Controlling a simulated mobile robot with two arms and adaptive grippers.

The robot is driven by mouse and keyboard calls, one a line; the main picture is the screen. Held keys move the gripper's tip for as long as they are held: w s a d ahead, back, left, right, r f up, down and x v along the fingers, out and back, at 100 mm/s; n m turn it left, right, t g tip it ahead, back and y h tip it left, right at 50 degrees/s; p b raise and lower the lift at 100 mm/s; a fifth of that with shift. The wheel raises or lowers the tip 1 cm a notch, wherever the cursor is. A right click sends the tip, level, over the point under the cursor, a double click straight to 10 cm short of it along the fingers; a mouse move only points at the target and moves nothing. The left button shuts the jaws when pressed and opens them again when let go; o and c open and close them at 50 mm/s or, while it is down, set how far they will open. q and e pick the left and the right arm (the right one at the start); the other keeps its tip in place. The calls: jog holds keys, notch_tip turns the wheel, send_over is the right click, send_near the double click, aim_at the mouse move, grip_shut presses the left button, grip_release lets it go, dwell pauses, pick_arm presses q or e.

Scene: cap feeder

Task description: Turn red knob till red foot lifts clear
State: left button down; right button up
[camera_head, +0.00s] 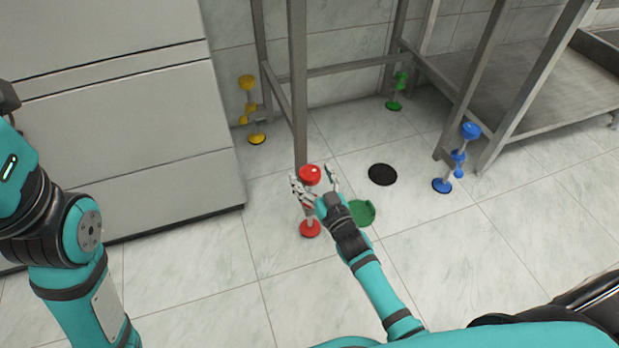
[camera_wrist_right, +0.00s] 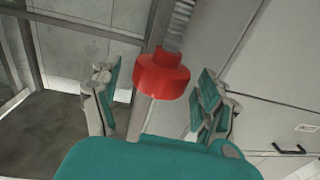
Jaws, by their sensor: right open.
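The red knob (camera_head: 309,174) sits at the top of its post by a metal leg of the frame. The red foot (camera_head: 310,228) is a disc below it at the floor; I cannot tell whether it touches the tiles. My right gripper (camera_head: 314,184) is open, with its fingers on either side of the red knob. In the right wrist view the knob (camera_wrist_right: 161,75) stands between the two spread fingers, with gaps on both sides. Part of the red post is hidden behind the gripper. My left arm shows at the left edge of the head view, but its gripper is not in view.
Yellow (camera_head: 247,82), green (camera_head: 401,78) and blue (camera_head: 471,131) knobs stand at other legs of the metal frame (camera_head: 299,90). A black disc (camera_head: 382,174) and a green disc (camera_head: 361,213) lie on the tiled floor. A grey cabinet (camera_head: 120,140) stands close on the left.

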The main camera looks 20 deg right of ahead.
jog(key=shift+w+a, duration=0.1)
jog(key=shift+w, duration=0.75)
jog(key=shift+c, duration=0.3)
jog(key=c, duration=1.1)
